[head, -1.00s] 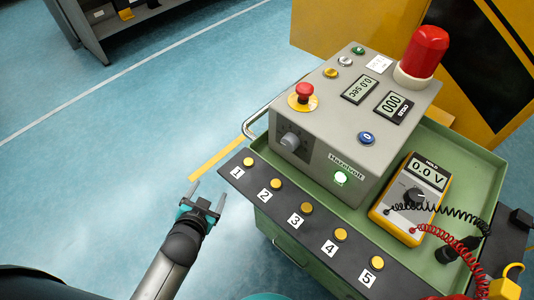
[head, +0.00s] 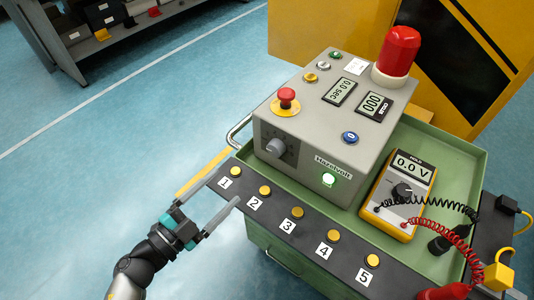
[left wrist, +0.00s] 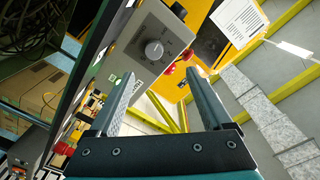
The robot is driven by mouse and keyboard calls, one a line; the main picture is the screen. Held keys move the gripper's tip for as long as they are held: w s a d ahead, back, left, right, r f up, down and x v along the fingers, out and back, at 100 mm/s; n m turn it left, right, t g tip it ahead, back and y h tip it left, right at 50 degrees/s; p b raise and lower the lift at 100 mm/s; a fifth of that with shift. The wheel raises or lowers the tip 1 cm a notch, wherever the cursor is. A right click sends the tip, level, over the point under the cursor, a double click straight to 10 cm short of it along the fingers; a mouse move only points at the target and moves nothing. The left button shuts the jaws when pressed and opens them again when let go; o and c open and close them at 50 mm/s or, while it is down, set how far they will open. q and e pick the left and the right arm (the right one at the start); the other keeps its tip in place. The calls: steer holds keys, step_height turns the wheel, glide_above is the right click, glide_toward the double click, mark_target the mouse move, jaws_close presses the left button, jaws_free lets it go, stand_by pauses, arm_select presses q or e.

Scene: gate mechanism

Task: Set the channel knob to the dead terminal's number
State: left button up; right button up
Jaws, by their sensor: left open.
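The channel knob (head: 275,147) is a grey dial on the front face of the grey Hazelvolt box (head: 318,140). It also shows in the left wrist view (left wrist: 155,50), beyond and between my fingers, apart from them. The terminals, yellow studs numbered 1 to 5, sit on a dark strip (head: 310,243) along the cart's front. The yellow multimeter (head: 399,194) reads 0.0 V. My left gripper (head: 222,198) is open and empty, in front of the strip near terminals 1 and 2; it shows in the left wrist view (left wrist: 160,92). My right gripper is not in view.
A red mushroom button (head: 287,96), a red beacon (head: 397,52) and two displays sit on the box top. A red probe (head: 447,291) and a black probe (head: 440,244) are at the cart's right. A metal handle (head: 238,130) juts out left of the box. Floor at left is clear.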

arm_select(q)
steer(key=b, duration=0.2)
glide_toward(273, 151)
steer(key=shift+m+g+h, duration=0.3)
steer(key=shift+h, duration=0.1)
steer(key=x, duration=0.7)
steer(key=shift+w, duration=0.35)
steer(key=shift+w+d, duration=0.2)
steer(key=shift+w, duration=0.1)
steer(key=shift+w+d, duration=0.2)
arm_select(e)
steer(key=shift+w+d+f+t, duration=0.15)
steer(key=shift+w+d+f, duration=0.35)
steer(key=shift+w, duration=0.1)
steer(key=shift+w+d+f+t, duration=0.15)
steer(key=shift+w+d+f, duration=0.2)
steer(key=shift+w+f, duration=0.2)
